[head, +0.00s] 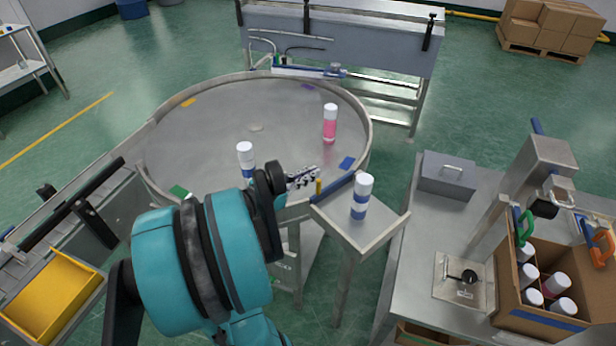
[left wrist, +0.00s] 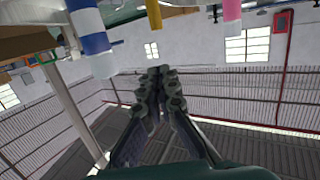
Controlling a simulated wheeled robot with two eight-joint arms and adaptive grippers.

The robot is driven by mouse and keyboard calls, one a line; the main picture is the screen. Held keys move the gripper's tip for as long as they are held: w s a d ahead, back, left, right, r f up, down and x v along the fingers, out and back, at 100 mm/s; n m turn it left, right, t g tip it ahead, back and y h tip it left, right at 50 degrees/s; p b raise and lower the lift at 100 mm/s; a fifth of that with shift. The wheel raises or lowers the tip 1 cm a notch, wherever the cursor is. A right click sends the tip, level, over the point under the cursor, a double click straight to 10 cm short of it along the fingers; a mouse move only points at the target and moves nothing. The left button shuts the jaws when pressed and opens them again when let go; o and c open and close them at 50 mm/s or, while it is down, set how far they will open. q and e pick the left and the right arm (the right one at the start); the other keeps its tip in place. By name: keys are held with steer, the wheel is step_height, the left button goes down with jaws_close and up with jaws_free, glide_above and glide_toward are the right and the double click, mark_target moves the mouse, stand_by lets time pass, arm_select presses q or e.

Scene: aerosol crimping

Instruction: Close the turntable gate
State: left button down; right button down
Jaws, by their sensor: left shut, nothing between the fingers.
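The round steel turntable (head: 215,120) fills the middle of the head view. A blue bar, which looks like the gate (head: 335,189), lies at its near-right rim, by the small square table. A yellow post (head: 318,187) stands at the bar's left end and also shows in the left wrist view (left wrist: 153,14). My left gripper (head: 316,173) is shut and empty, just above and left of the post, over the turntable's near edge. Its closed fingers (left wrist: 158,82) point up the wrist view. I cannot tell whether it touches the post or bar. My right gripper is out of view.
On the turntable stand a pink can (head: 330,124) and a blue-and-white can (head: 246,160). Another blue-and-white can (head: 361,196) stands on the small table (head: 375,228). A carton (head: 545,322) of cans is at right. A yellow bin (head: 52,296) is at lower left.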

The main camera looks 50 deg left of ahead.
arm_select(q)
steer(key=s+f, duration=0.3)
steer(key=s, duration=0.4)
steer(key=shift+s+a+f, duration=0.2)
steer(key=shift+s+a, duration=0.05)
steer(key=shift+s, duration=0.15)
